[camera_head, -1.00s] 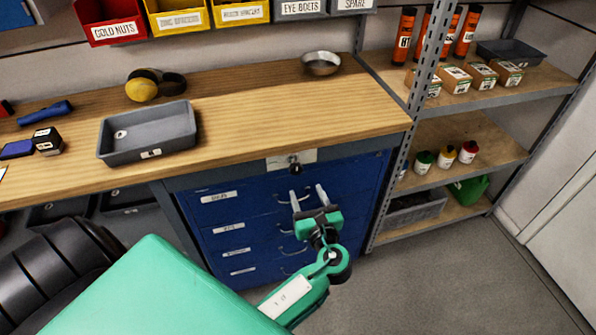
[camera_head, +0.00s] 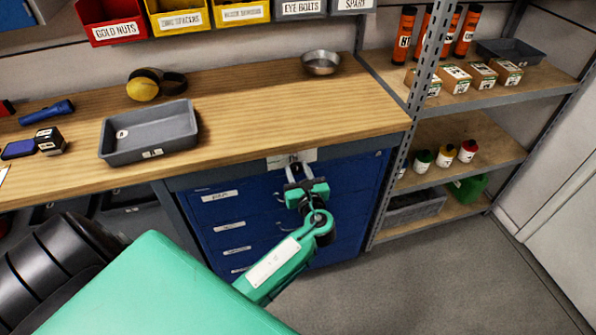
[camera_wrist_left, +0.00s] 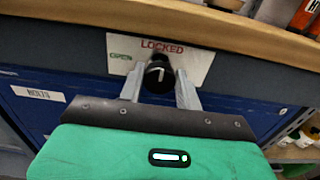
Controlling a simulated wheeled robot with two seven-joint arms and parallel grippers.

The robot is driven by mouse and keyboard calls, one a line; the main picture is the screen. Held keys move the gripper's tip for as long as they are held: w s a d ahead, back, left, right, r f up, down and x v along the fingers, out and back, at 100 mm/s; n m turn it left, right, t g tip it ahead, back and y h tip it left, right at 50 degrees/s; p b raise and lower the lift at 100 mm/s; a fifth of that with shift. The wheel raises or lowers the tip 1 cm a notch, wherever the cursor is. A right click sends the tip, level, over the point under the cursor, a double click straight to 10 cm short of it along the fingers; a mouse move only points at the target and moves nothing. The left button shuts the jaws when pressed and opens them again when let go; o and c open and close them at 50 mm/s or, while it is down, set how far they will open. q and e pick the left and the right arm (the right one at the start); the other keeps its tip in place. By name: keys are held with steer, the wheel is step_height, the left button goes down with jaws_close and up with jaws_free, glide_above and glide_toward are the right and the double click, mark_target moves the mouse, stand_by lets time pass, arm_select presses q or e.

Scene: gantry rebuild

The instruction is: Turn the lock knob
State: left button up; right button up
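The lock knob (camera_wrist_left: 157,76) is black with a white mark on its face, in the middle of the left wrist view. It sits on a white plate (camera_wrist_left: 193,57) marked LOCKED above and OPEN at the left. The plate also shows in the head view (camera_head: 303,156), under the bench's front edge; there the knob is mostly hidden by my gripper. My left gripper (camera_head: 298,173) has its two fingers apart, one on each side of the knob (camera_wrist_left: 160,84). I cannot tell whether the fingers touch it. My right gripper is not in view.
The wooden bench top (camera_head: 260,110) overhangs just above the plate. Blue drawers (camera_head: 235,225) with handles lie below. A grey tray (camera_head: 150,153) and a metal bowl (camera_head: 320,63) stand on the bench. A shelf post (camera_head: 408,130) rises at the right.

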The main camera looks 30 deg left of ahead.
arm_select(q)
steer(key=c, duration=0.4)
steer(key=n+b, duration=0.1)
steer(key=n, duration=0.2)
steer(key=n+b, duration=0.1)
steer(key=n, duration=0.1)
steer(key=shift+s+f+n, duration=0.1)
steer(key=shift+f+n, duration=0.05)
steer(key=shift+n, duration=0.25)
steer(key=n+b, duration=0.4)
steer(key=n, duration=0.2)
steer(key=shift+a+f, duration=0.1)
steer(key=shift+f, duration=0.05)
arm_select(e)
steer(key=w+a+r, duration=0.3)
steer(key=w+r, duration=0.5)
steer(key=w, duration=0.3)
arm_select(q)
steer(key=n+b, duration=0.4)
steer(key=n, duration=0.1)
steer(key=shift+b, duration=0.35)
steer(key=shift+n+b, duration=0.35)
steer(key=shift+n, duration=0.35)
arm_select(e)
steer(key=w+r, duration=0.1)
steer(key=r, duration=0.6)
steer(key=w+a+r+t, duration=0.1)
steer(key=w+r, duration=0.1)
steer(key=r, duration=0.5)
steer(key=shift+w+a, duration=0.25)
